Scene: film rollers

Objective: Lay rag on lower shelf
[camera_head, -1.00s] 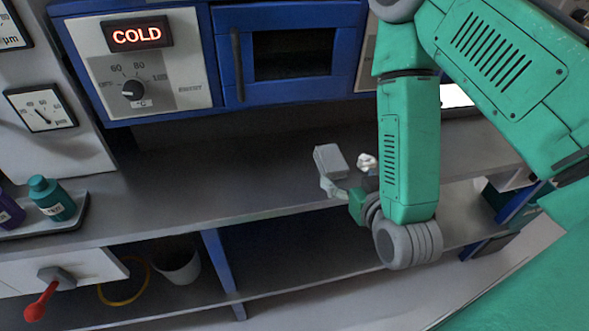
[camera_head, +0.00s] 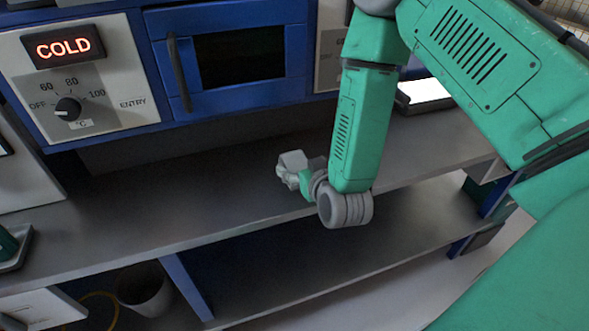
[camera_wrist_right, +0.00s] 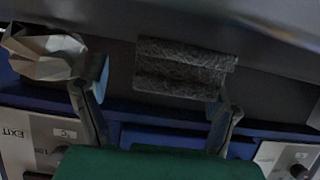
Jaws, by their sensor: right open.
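My right gripper (camera_head: 288,168) is over the upper shelf (camera_head: 200,205), above the lower shelf (camera_head: 330,260). In the right wrist view its two fingers (camera_wrist_right: 155,90) are spread apart. A dark grey, ridged, cloth-like piece (camera_wrist_right: 180,68), which looks like the folded rag, shows at the right finger's tip. Whether it touches that finger is unclear. A pale crumpled piece (camera_wrist_right: 40,52) shows beside the left finger. In the head view a light grey block-like shape shows at the gripper, too small to identify. The lower shelf's visible part looks bare. My left gripper is out of view.
A blue oven (camera_head: 240,60) with a COLD display (camera_head: 63,47) stands behind the upper shelf. A blue divider (camera_head: 186,288) splits the space below. A pale bin (camera_head: 145,290) stands at the lower left. My right forearm covers part of the shelves.

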